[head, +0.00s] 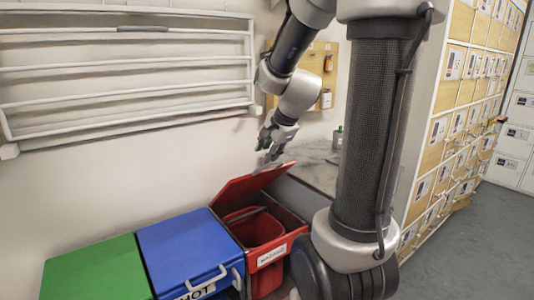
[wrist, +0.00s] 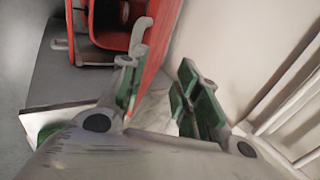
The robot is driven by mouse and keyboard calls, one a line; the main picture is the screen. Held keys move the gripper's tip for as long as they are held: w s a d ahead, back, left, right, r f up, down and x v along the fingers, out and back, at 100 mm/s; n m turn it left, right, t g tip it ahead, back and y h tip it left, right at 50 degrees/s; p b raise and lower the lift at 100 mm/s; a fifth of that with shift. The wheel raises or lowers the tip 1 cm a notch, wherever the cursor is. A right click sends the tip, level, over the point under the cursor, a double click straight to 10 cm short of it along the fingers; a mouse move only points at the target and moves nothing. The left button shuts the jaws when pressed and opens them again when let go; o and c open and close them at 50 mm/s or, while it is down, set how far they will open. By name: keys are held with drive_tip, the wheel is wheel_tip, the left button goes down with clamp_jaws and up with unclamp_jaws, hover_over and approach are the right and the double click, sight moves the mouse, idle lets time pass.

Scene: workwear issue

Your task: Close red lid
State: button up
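The red lid (head: 250,183) stands raised and tilted over the red bin (head: 292,238), which is open at the front. In the wrist view the lid (wrist: 155,52) runs as a red panel beyond my fingers, with a grey handle (wrist: 140,36) along its side. My gripper (head: 270,153) is just above the lid's upper edge in the head view. In the wrist view its green-padded fingers (wrist: 158,92) are apart, with nothing clearly held between them. I cannot tell whether a finger touches the lid.
A blue-lidded bin (head: 185,250) and a green-lidded bin (head: 95,272) stand shut to the left of the red one. A wall rack (head: 130,65) hangs behind them. A grey counter (head: 318,165) lies behind the red bin. Wooden lockers (head: 455,120) line the right side.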

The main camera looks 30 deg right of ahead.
drive_tip(key=v, duration=1.1)
drive_tip(key=shift+c, duration=0.5)
